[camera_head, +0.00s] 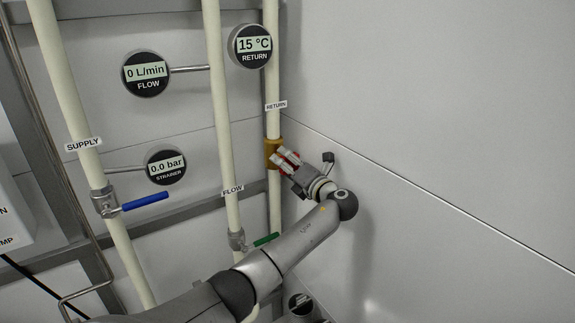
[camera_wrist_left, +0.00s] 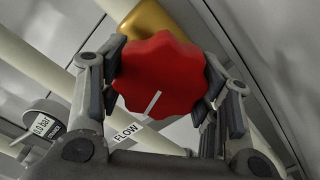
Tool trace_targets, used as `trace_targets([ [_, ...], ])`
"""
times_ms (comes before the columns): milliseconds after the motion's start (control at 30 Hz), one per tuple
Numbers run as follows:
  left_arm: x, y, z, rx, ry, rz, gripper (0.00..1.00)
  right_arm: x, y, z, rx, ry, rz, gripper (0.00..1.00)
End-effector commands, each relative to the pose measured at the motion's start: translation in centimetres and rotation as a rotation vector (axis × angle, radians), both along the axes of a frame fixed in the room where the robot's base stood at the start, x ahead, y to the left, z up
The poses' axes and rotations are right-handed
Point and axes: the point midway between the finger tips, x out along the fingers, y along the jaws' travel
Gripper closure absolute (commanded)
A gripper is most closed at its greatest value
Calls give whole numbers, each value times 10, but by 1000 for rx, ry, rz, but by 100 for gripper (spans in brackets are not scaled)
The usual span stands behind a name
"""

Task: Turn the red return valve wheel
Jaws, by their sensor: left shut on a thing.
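The red return valve wheel (camera_wrist_left: 162,78) fills the middle of the left wrist view, with a white line on its face. Behind it is the brass valve body (camera_wrist_left: 155,25), which also shows on the return pipe in the head view (camera_head: 273,153). My left gripper (camera_head: 288,162) is at the wheel, its fingers on either side of the rim. In the left wrist view the gripper (camera_wrist_left: 165,85) is shut on the wheel. In the head view the fingers hide most of the wheel. My right gripper is not in view.
The supply pipe has a blue lever (camera_head: 145,202). The flow pipe has a green lever (camera_head: 264,240) close to my left forearm. Round gauges show flow (camera_head: 146,74), strainer (camera_head: 165,167) and return (camera_head: 250,45). A bare wall (camera_head: 450,120) stands right of my arm.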

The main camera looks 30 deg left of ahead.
Motion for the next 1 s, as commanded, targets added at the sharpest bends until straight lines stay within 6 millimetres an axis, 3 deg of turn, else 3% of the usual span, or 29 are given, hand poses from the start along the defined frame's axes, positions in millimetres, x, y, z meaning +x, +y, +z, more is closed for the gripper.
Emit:
trace_targets([
  [367,-1,0,-3,-3,8,1,66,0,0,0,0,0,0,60],
  [400,-1,0,-4,-3,8,1,38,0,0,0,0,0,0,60],
  [567,0,0,-2,-1,6,1,20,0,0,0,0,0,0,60],
  [867,0,0,-1,0,3,0,20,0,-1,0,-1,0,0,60],
  [1000,-3,-9,-1,-1,2,-1,20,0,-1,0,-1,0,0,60],
])
